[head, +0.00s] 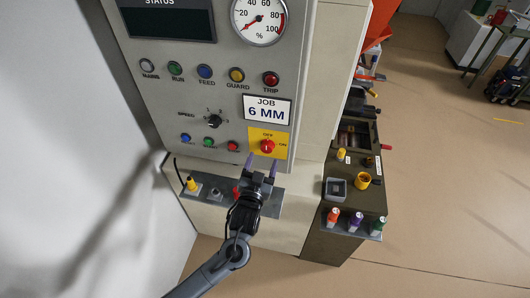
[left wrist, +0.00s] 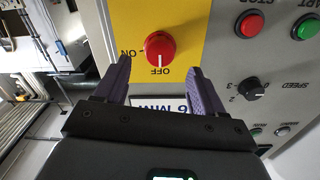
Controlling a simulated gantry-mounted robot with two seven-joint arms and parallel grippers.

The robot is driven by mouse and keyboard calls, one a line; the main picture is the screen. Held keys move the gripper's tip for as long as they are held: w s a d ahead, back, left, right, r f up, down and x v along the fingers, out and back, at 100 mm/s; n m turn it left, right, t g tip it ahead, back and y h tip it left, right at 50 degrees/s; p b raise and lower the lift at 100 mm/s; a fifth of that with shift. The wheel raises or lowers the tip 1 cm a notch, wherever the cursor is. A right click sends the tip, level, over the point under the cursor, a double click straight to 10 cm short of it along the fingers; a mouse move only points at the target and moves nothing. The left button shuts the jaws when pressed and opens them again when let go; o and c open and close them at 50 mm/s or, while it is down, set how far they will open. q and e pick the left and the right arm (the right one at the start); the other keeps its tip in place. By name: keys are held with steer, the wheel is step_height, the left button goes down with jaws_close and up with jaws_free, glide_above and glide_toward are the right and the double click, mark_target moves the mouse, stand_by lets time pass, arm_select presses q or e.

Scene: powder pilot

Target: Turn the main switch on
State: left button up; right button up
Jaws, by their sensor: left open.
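The main switch is a round red knob (head: 267,146) on a yellow plate (head: 256,137), low on the grey control panel. OFF is printed above it and ON to its right. The knob also shows in the left wrist view (left wrist: 160,46), where the panel appears upside down and its white mark points to OFF. My left gripper (head: 262,163) is just below and in front of the knob. In the left wrist view its two purple fingers (left wrist: 160,80) are spread apart, with nothing between them. The knob lies beyond the tips, apparently untouched. My right gripper is not in view.
The grey panel (head: 220,98) also carries a speed dial (head: 214,121), small buttons, lamps, a JOB card (head: 267,110) and a gauge (head: 259,20). A grey ledge (head: 268,205) with small items juts out below. A dark bench (head: 345,235) with coloured bottles stands at right.

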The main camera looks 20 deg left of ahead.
mark_target(266, 150)
arm_select(q)
steer(key=shift+w+a, duration=0.15)
steer(key=shift+w, duration=1)
steer(key=shift+w+a, duration=0.15)
steer(key=shift+w, duration=0.95)
steer(key=c, duration=1)
steer(key=shift+c, duration=0.2)
